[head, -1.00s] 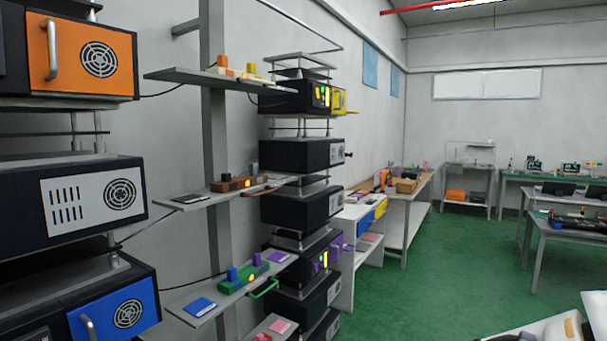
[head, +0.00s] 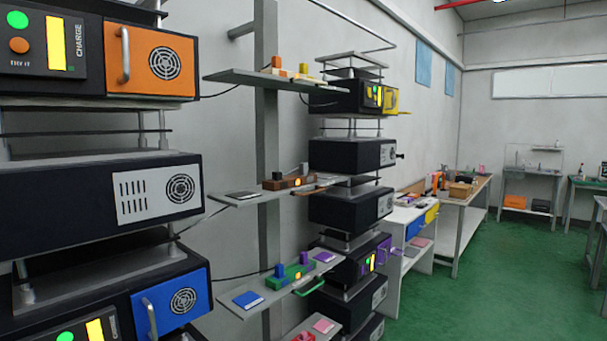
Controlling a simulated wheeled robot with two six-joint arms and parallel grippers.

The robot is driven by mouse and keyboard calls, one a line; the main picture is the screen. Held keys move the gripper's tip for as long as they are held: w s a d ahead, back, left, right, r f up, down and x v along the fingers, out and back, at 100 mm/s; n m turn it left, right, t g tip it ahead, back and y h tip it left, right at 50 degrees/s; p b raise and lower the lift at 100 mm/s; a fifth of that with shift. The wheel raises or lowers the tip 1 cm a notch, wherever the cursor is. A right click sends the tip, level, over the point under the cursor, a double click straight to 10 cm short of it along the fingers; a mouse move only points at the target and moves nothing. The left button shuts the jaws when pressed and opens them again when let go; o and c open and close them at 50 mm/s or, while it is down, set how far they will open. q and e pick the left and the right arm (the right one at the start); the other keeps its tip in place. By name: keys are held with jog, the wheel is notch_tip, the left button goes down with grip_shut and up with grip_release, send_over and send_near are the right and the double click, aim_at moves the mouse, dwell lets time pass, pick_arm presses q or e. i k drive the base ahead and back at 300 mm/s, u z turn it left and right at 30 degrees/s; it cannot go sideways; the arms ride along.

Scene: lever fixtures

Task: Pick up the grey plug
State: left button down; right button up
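A small grey block (head: 304,168) that looks like the grey plug stands upright at the right end of a brown fixture (head: 290,183). A darker block (head: 278,176) stands at the fixture's left, and an orange light glows on its front. Neither of my grippers is in view.
An upper shelf (head: 262,80) holds orange and yellow blocks. A lower shelf (head: 268,304) holds a green fixture (head: 293,276) with blue and purple blocks. Black equipment racks stand close at left, with an orange panel (head: 150,62), and behind the shelves. Green floor (head: 480,290) is open at right.

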aim_at(304, 168)
jog(key=k, duration=0.6)
jog(key=z, duration=0.65)
jog(key=i, duration=1.05)
jog(key=z, duration=0.5)
jog(key=i, duration=1.35)
jog(key=u, duration=0.7)
jog(key=i, duration=0.9)
jog(key=u, duration=0.9)
